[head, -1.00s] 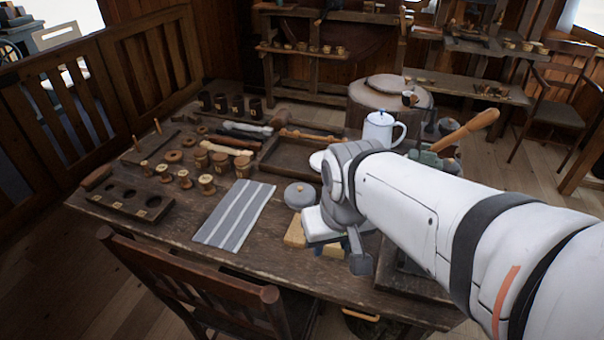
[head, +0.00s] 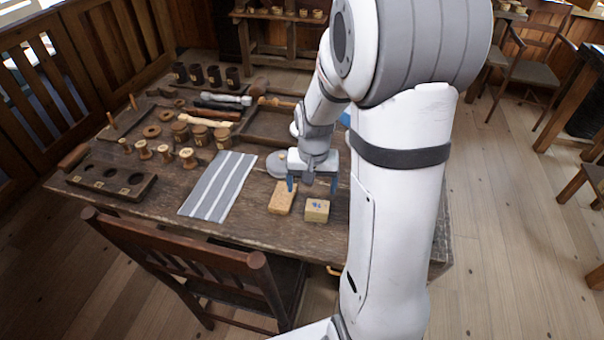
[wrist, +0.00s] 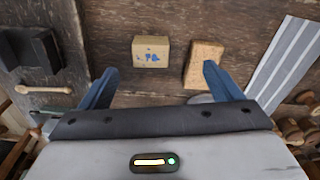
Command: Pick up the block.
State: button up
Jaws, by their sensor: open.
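The block (head: 317,210) is a small pale wooden cube with blue marks, lying on the worn wooden table (head: 250,233) near its front edge. In the wrist view the block (wrist: 151,52) shows whole, just beyond the fingertips. A tan, speckled, sponge-like piece (head: 282,197) lies close beside it, on its left in the head view and on its right in the wrist view (wrist: 204,62). My gripper (head: 312,184) is open and empty, with blue fingers pointing down, on the far side of both pieces. The wrist view shows the fingers (wrist: 160,72) spread apart.
A grey striped cloth (head: 218,186) lies left of the pieces. A round grey lidded thing (head: 278,164) is just behind, near my gripper. Several spools and a holed wooden rack (head: 108,180) stand further left. A chair (head: 190,250) stands at the table's front.

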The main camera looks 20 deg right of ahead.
jog(key=m, duration=0.2)
send_over(318, 206)
jog(key=shift+g, duration=0.3)
jog(key=f, duration=0.6)
jog(key=shift+a+f, duration=0.25)
jog(key=shift+f, duration=0.05)
jog(key=shift+d+f+p, duration=0.2)
jog(key=shift+f+p, duration=0.45)
jog(key=shift+f, duration=3.25)
jog(key=shift+c, duration=0.2)
jog(key=c, duration=1.1)
